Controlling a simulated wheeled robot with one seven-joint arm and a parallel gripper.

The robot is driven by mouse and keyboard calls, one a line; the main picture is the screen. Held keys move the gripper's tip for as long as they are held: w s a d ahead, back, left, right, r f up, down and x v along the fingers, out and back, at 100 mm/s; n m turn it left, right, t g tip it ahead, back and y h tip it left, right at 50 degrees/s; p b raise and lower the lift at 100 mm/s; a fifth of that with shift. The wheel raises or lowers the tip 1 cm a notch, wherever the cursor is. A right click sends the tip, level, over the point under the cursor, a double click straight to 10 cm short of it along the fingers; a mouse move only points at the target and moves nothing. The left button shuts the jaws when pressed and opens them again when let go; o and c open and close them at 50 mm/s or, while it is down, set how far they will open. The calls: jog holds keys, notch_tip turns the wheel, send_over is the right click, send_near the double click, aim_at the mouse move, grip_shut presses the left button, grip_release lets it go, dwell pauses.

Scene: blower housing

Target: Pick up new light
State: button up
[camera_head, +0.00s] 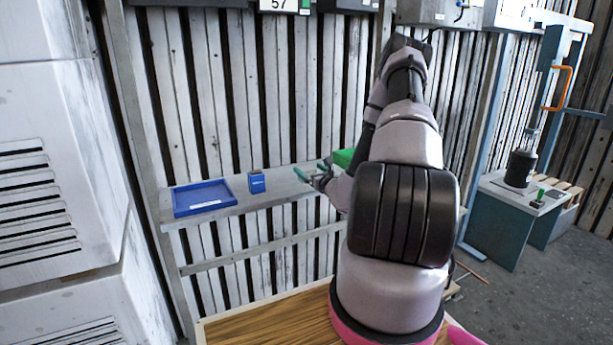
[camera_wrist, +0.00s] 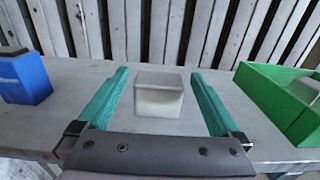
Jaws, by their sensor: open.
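A small pale, box-shaped piece, probably the new light (camera_wrist: 159,103), stands upright on the grey shelf (camera_wrist: 223,152) in the wrist view. My gripper (camera_wrist: 158,75) is open, with one teal finger to the left of the piece and one to the right. A gap shows on both sides, and neither finger touches it. How far the fingertips reach along it is hard to tell. In the head view my gripper (camera_head: 312,175) is over the shelf, and I cannot make out the pale piece there.
A blue box (camera_wrist: 25,80) stands left of my gripper, and a green bin (camera_wrist: 272,100) with a pale thing in it stands to the right. The head view also shows a blue tray (camera_head: 178,213) at the shelf's left end. A slatted wall (camera_head: 215,90) rises behind the shelf.

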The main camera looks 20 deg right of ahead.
jog(key=w, duration=0.5)
jog(key=shift+w+a+f, duration=0.1)
jog(key=shift+f, duration=0.05)
jog(key=c, duration=1.4)
jog(key=shift+o, duration=0.2)
